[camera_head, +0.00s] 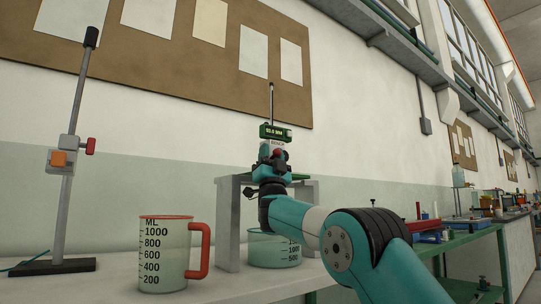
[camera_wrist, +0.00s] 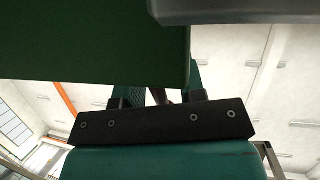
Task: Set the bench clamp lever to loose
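My gripper (camera_head: 277,155) is raised in front of the small grey stand on the bench, just under a green block with a lit readout (camera_head: 275,132) and a white label reading roughly "BENCH". A small red part (camera_head: 278,152) shows at the fingers; I cannot tell whether it is the clamp lever's knob. In the wrist view my gripper's fingers (camera_wrist: 160,95) point up beneath a large green surface (camera_wrist: 90,40). A dark reddish sliver shows between them, mostly hidden. The clamp lever and its setting cannot be made out. Whether the fingers touch anything is unclear.
A measuring jug with a red handle (camera_head: 165,252) and a retort stand (camera_head: 68,170) stand to the left. A glass vessel (camera_head: 268,248) sits under the grey stand (camera_head: 229,225). A grey edge (camera_wrist: 215,10) hangs overhead in the wrist view. A green table (camera_head: 470,237) is at right.

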